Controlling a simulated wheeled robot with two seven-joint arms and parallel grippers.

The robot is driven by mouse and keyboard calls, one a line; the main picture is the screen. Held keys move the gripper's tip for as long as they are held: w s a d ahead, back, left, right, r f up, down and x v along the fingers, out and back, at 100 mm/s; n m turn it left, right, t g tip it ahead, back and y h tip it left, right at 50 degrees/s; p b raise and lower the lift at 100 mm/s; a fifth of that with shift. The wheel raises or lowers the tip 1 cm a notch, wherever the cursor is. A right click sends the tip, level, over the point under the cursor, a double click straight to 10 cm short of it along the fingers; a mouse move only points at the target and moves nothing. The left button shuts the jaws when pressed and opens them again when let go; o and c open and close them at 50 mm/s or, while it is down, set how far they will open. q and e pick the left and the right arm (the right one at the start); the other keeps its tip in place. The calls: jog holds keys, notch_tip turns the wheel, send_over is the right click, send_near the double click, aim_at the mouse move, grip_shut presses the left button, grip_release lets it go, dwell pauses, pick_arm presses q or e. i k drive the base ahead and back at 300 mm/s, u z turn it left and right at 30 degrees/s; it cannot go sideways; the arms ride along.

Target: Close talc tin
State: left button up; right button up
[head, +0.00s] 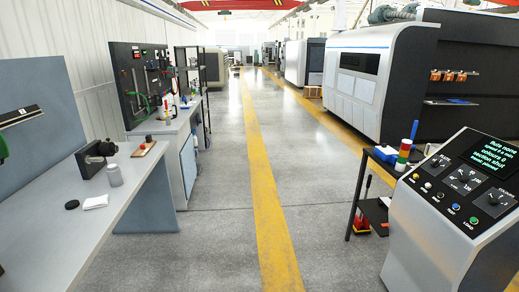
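A small grey cylindrical container (114,175), which looks like the talc tin, stands upright on the light grey table at the left. Its top is too small to make out clearly. A small black round disc (72,205), possibly its lid, lies flat on the same table, apart from the tin and nearer the front. Neither of my grippers is in view.
The grey table (115,218) also carries a black clamp-like device (93,158) behind the tin, a folded white cloth (96,202) and a small wooden board (143,149). A control console (445,220) stands at the right. The floor (220,215) between is clear.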

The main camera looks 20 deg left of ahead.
aim_at(114, 173)
jog(key=u, duration=0.05)
jog(key=i, duration=2.25)
jog(key=u, duration=0.8)
jog(key=i, duration=1.4)
jog(key=u, duration=1.8)
jog(key=i, duration=0.8)
jog(key=u, duration=0.6)
